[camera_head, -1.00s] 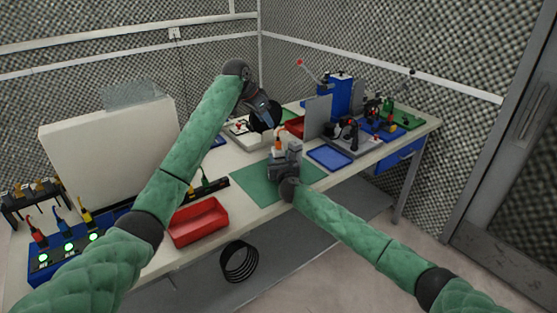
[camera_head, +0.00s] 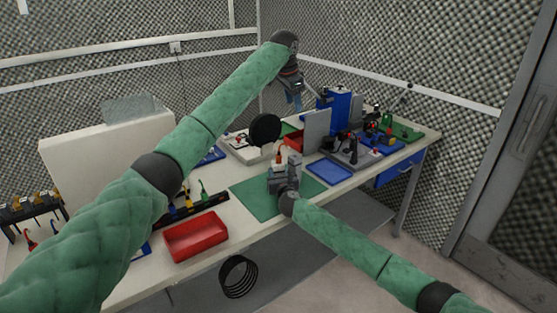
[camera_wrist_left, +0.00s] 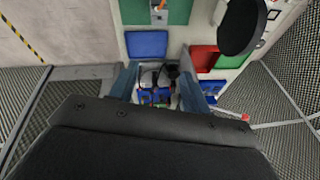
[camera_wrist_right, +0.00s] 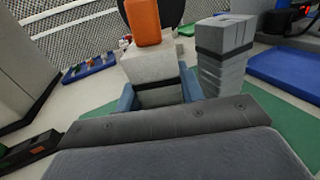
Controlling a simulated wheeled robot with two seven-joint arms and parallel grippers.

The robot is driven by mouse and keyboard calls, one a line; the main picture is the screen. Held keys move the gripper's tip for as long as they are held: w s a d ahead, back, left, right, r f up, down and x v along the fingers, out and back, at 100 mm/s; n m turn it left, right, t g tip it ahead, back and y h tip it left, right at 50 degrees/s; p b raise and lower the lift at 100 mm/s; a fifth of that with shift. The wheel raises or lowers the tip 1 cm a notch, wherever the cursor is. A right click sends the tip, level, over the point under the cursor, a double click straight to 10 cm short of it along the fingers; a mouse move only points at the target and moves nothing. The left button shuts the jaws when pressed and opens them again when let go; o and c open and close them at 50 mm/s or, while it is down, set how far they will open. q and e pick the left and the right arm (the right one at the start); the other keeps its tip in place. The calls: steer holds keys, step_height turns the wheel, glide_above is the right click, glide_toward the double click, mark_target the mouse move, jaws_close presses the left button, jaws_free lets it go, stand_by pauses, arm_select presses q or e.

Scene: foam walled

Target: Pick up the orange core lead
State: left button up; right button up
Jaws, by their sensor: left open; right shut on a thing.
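The orange core lead (camera_wrist_right: 143,22) appears as an orange piece on top of a pale block (camera_wrist_right: 150,66) with a dark band. My right gripper (camera_head: 281,172) is shut on this pale block over the green mat (camera_head: 248,196). The right wrist view shows its blue fingers (camera_wrist_right: 158,100) on both sides of the block. In the head view the orange part (camera_head: 281,157) is small and partly covered. My left gripper (camera_head: 292,101) is open and empty, raised above the back of the bench. The left wrist view shows its spread fingers (camera_wrist_left: 158,88) with bench items far below.
A grey banded block (camera_wrist_right: 222,52) stands close to the right of the held one. A black disc (camera_head: 265,129), a grey panel (camera_head: 316,134) and a blue tray (camera_head: 330,172) surround the mat. A red bin (camera_head: 195,237) and a strip of leads (camera_head: 195,208) lie left.

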arm_select(q)
steer(key=w+a+f+m+g+y, duration=0.1)
steer(key=a+f+m+g+y, duration=0.2)
steer(key=f, duration=0.6)
steer(key=m+h, duration=0.1)
steer(key=m, duration=0.1)
glide_above(279, 155)
steer(key=f, duration=0.6)
steer(key=shift+w+d+f, duration=0.2)
steer(key=shift+w+f, duration=0.15)
steer(key=shift+f, duration=0.05)
steer(key=shift+s+a+f, duration=0.1)
steer(key=shift+f, duration=1.25)
steer(key=shift+s+a+f, duration=0.1)
steer(key=shift+f, duration=1.25)
jaws_close()
